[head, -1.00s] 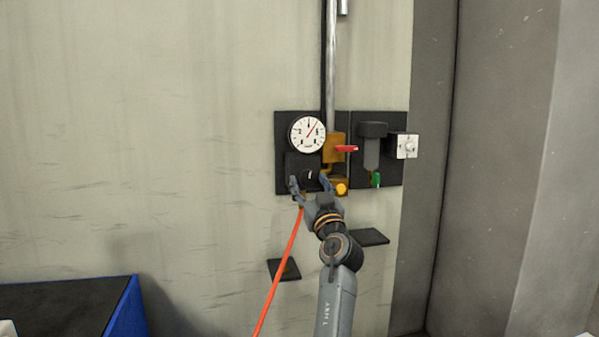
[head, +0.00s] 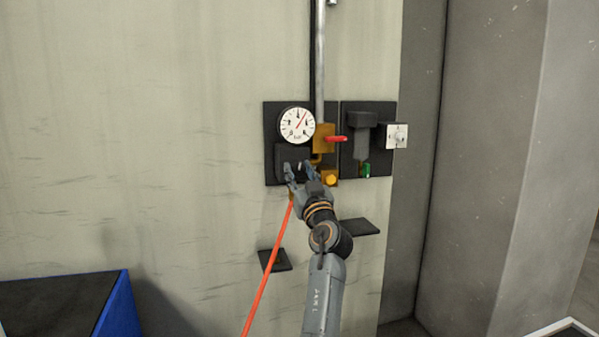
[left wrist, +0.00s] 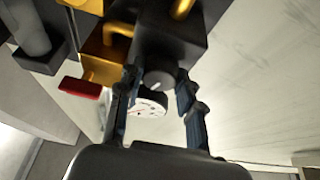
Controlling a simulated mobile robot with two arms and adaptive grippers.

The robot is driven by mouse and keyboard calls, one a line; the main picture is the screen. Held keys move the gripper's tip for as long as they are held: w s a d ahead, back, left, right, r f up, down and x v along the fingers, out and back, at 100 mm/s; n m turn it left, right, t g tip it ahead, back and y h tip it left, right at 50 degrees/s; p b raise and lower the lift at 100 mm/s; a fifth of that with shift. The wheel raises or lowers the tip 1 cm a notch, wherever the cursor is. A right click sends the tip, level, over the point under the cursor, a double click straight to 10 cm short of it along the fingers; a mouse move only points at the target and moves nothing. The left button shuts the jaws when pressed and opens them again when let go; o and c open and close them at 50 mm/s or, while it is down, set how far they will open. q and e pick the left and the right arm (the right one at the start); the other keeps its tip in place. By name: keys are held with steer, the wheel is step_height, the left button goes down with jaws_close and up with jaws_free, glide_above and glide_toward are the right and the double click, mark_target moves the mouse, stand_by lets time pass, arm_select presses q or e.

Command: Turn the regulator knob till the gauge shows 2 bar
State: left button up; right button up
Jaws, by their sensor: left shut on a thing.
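The regulator knob (left wrist: 158,82) is dark and round with a white mark, on the regulator's black body (left wrist: 172,45). In the head view that body (head: 280,155) sits below the white gauge (head: 297,125). My left gripper (head: 299,167) is shut on the knob, one finger on each side of it, as the left wrist view (left wrist: 157,85) also shows. In the head view the fingers mostly cover the knob. The gauge's red needle points to the upper right; the figures are too small to read surely. In the left wrist view the gauge (left wrist: 150,105) is partly hidden. My right gripper is out of view.
A red valve handle (head: 337,139), a yellow button (head: 330,179), a dark filter (head: 361,135) and a white switch box (head: 397,136) are right of the regulator. An orange hose (head: 268,265) hangs below. A blue-sided bin (head: 120,305) stands lower left. The wall at left is bare.

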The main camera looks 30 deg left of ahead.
arm_select(q)
steer(key=shift+r+m+p, duration=0.2)
steer(key=shift+m+p, duration=0.4)
steer(key=m+t+h+p, duration=0.1)
steer(key=m+p, duration=0.2)
steer(key=m+t+h+p, duration=0.1)
steer(key=m+h+p, duration=0.1)
steer(key=m+p, duration=0.1)
steer(key=m+t+h+p, duration=0.1)
steer(key=m+p, duration=0.2)
steer(key=p, duration=0.2)
steer(key=shift+s+a+r+m+h, duration=0.15)
steer(key=shift+r+m+h, duration=0.15)
steer(key=shift+r+m, duration=0.1)
steer(key=m+h+p, duration=0.1)
steer(key=m+p, duration=0.3)
steer(key=p, duration=0.2)
steer(key=m+h+p, duration=0.2)
steer(key=m+p, duration=0.2)
steer(key=p, duration=0.2)
steer(key=shift+f+m, duration=0.1)
steer(key=shift+m, duration=0.3)
steer(key=shift+f+m+g+h+p, duration=0.15)
steer(key=shift+m+g+h+p, duration=0.4)
steer(key=shift+m, duration=0.65)
steer(key=shift+m+g+h, duration=0.25)
steer(key=shift+m+g, duration=0.1)
steer(key=shift+m, duration=0.65)
steer(key=shift+f, duration=0.1)
